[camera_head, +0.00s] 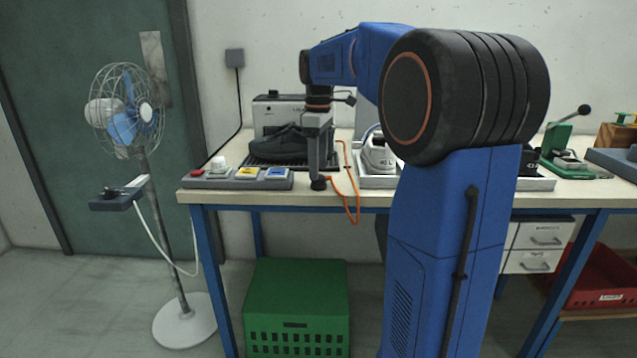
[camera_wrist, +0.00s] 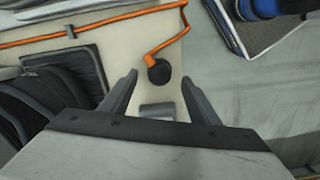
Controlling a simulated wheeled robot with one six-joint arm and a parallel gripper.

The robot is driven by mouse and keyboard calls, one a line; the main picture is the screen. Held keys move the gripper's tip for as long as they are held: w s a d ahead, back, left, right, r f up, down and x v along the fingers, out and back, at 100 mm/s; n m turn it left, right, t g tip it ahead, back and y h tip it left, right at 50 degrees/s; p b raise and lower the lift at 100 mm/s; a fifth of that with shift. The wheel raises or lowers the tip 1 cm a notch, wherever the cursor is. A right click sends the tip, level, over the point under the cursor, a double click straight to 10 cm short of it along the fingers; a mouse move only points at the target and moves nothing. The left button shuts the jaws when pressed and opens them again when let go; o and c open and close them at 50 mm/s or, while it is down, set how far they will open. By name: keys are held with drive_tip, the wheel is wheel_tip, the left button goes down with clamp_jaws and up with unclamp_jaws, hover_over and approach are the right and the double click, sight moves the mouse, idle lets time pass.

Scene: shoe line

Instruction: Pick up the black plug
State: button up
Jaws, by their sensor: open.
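The black plug (camera_head: 318,184) sits at the front edge of the workbench on the end of an orange cable (camera_head: 354,205). In the wrist view the black plug (camera_wrist: 158,72) looks round and dark, with the orange cable running up from it. My gripper (camera_head: 318,172) points down at the bench's front edge, right over the plug. In the wrist view my gripper (camera_wrist: 159,78) is open, its two fingertips on either side of the plug with gaps. I cannot tell the height between fingertips and plug.
A black shoe (camera_head: 278,144) lies on a dark mat left of my gripper. A button panel (camera_head: 237,179) is at the bench's left front, a white shoe (camera_head: 378,154) to the right. A fan (camera_head: 127,110) with a small shelf (camera_head: 119,196) stands left; a green crate (camera_head: 296,300) is below.

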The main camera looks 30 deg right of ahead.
sight(319, 182)
drive_tip(key=shift+f, duration=2)
drive_tip(key=c, duration=1.2)
drive_tip(key=shift+r, duration=0.1)
